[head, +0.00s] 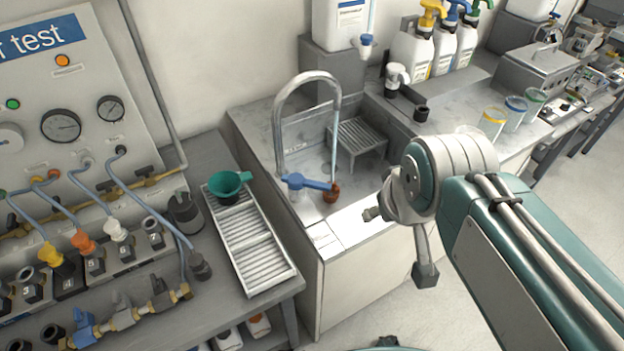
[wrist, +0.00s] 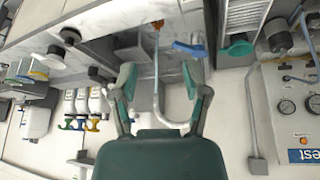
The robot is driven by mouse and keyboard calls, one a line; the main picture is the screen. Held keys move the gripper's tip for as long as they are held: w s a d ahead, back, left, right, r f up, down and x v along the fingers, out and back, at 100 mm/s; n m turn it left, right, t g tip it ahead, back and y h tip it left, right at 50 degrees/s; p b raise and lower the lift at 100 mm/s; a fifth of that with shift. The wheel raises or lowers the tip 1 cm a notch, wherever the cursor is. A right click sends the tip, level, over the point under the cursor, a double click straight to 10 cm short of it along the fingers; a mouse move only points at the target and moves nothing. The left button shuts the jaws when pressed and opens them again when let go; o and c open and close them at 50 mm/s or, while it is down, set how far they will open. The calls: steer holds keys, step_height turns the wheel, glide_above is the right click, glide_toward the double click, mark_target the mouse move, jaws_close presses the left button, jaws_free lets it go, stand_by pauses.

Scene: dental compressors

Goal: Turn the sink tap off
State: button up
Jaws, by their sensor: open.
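The sink tap is a grey gooseneck pipe (head: 306,76) over the stone sink (head: 257,125). A pale stream of water (head: 335,137) runs down from its spout. The blue tap lever (head: 308,182) sits at the front edge of the sink, pointing right toward a small orange-brown cup (head: 331,194) under the stream. In the wrist view, which is upside down, my gripper (wrist: 158,75) is open and empty. The pipe (wrist: 156,104) shows between its fingers, and the blue lever (wrist: 189,48) lies beyond the right finger, apart from it. The fingertips are not clear in the head view.
A grey rack (head: 357,133) stands in the sink. A ridged tray (head: 250,245) with a green funnel (head: 229,183) lies left of the sink. A gauge panel (head: 60,125) stands farther left. Pump bottles (head: 415,52) and coloured-rim cups (head: 492,122) stand to the right.

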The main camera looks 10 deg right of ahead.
steer(key=w+a+n+g, duration=0.3)
steer(key=w+n, duration=0.3)
steer(key=w, duration=0.5)
steer(key=n+g, duration=0.2)
steer(key=n, duration=0.4)
glide_above(319, 184)
step_height(319, 184, down, 6)
step_height(319, 184, down, 10)
steer(key=shift+f, duration=0.2)
jaws_close()
